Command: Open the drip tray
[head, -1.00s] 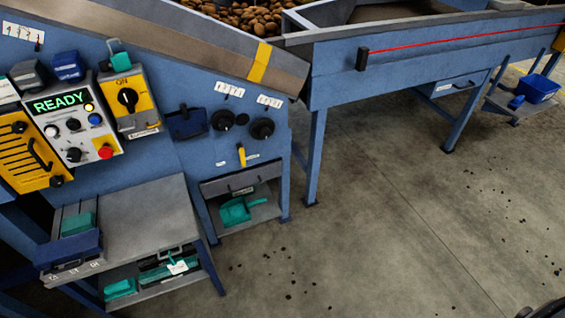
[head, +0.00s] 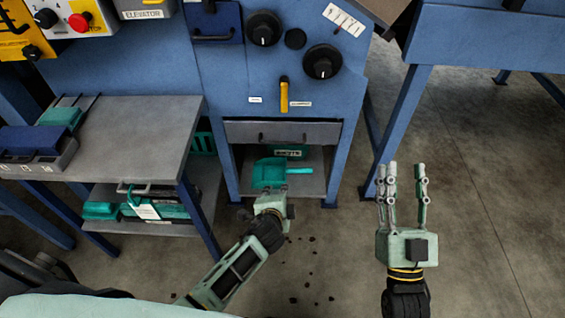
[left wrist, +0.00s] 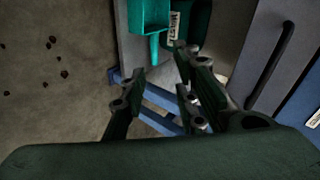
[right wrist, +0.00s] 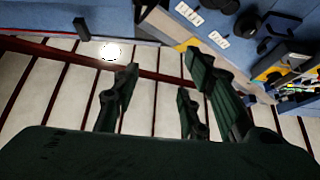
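A grey drawer front (head: 300,131) with a dark bar handle (head: 283,139) sits low in the blue cabinet and looks shut. I take it as the drip tray; no label naming it is readable. In the left wrist view its handle (left wrist: 270,65) is to the right of my fingers, apart from them. My left gripper (head: 270,194) is in front of the shelf below the drawer, its fingers mostly hidden in the head view; in the left wrist view its fingers (left wrist: 160,70) are spread and empty. My right gripper (head: 406,172) is raised at the right, open and empty.
A teal scoop (head: 267,174) and a teal labelled box (head: 290,152) are on the shelf under the drawer. A grey side table (head: 140,135) stands left. Floor at right is clear.

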